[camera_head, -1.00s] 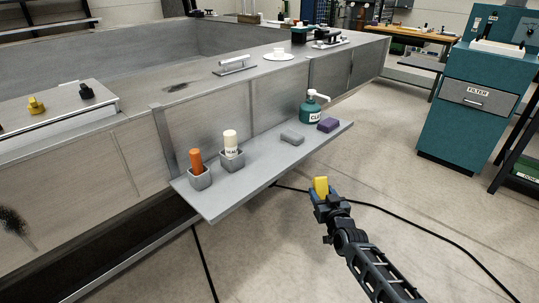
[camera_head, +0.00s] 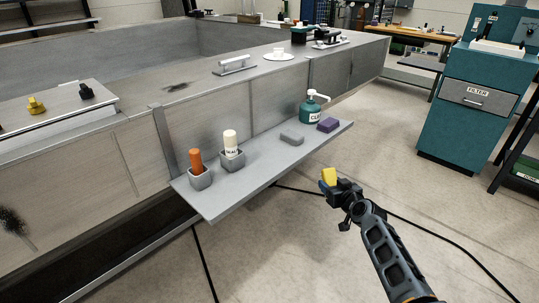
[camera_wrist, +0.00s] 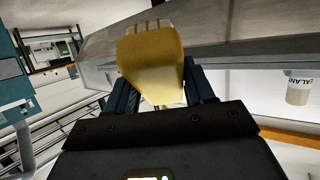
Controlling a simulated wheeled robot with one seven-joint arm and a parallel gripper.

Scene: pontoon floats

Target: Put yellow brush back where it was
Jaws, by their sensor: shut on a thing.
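The yellow brush (camera_head: 328,175) is between the jaws of my gripper (camera_head: 329,183), held up in the air in front of the grey shelf (camera_head: 250,189). In the wrist view the brush (camera_wrist: 150,62) fills the space between the two dark fingers (camera_wrist: 160,85) and rises above them. My gripper is shut on it, to the right of and apart from the shelf's front edge.
The shelf carries an orange-topped item (camera_head: 196,161) and a white bottle (camera_head: 230,143) in grey cups, a grey block (camera_head: 292,138), a purple sponge (camera_head: 328,124) and a green pump bottle (camera_head: 312,109). A teal filter cabinet (camera_head: 475,105) stands right. A black cable (camera_head: 420,229) crosses the floor.

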